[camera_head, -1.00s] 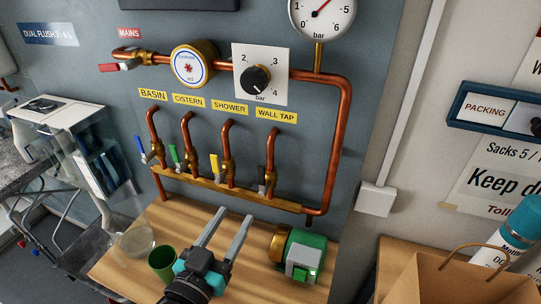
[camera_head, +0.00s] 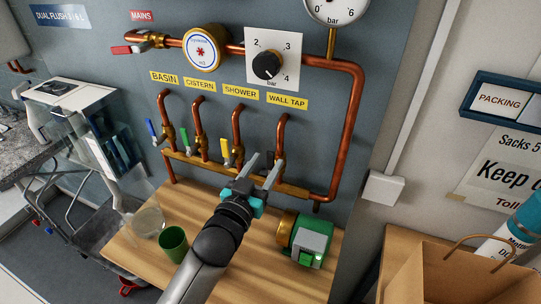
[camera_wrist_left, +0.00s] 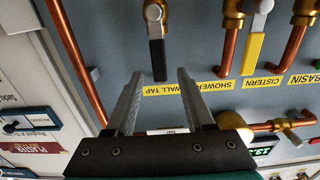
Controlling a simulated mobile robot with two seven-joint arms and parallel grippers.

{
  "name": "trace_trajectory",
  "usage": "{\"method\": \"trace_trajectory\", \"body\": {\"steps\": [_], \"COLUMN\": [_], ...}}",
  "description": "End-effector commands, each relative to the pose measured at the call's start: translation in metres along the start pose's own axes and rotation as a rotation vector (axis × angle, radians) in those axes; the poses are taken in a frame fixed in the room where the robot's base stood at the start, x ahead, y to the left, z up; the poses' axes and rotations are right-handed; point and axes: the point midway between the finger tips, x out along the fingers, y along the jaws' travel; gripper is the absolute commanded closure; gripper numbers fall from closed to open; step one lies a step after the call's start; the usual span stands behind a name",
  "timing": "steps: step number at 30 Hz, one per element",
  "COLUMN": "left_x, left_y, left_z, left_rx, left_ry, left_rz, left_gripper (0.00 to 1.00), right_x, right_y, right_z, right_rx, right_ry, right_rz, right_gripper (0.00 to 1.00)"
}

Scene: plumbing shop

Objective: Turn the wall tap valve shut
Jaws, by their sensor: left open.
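The wall tap valve has a black lever (camera_wrist_left: 157,58) on a brass body, seen upside down in the left wrist view. The lever lies in line with its copper pipe, its free end towards the WALL TAP label (camera_head: 287,100). In the head view the fingers partly hide this valve. My left gripper (camera_head: 267,160) is open in front of it. In the left wrist view the lever's end shows between the two fingertips (camera_wrist_left: 160,76); I see no contact, and the depth gap cannot be judged. My right gripper is not in view.
Yellow (camera_head: 227,153), green (camera_head: 184,138) and blue (camera_head: 152,132) levers stand to the left on the same brass manifold (camera_head: 205,168). Below, a green cup (camera_head: 173,244), a glass bowl (camera_head: 148,221) and a green-and-brass device (camera_head: 311,240) are on the wooden bench (camera_head: 135,252).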

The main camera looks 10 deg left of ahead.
Motion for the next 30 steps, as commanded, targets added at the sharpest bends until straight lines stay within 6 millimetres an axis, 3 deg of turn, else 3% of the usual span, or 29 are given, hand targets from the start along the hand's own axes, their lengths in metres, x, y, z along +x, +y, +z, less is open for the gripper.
{"method": "trace_trajectory", "body": {"steps": [9, 20, 30], "left_x": [0.030, 0.033, 0.033], "left_y": [0.001, 0.001, 0.000], "left_z": [0.000, 0.000, 0.000], "left_rx": [0.000, 0.000, 0.000], "left_ry": [0.001, 0.000, 0.000], "left_rz": [0.001, 0.001, 0.001], "left_gripper": [0.46, 0.46, 0.83], "right_x": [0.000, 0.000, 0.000], "right_y": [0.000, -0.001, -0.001], "right_z": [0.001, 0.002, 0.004], "right_rx": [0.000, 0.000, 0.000], "right_ry": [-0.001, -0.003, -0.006], "right_rz": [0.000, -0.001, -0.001], "right_gripper": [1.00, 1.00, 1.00]}}
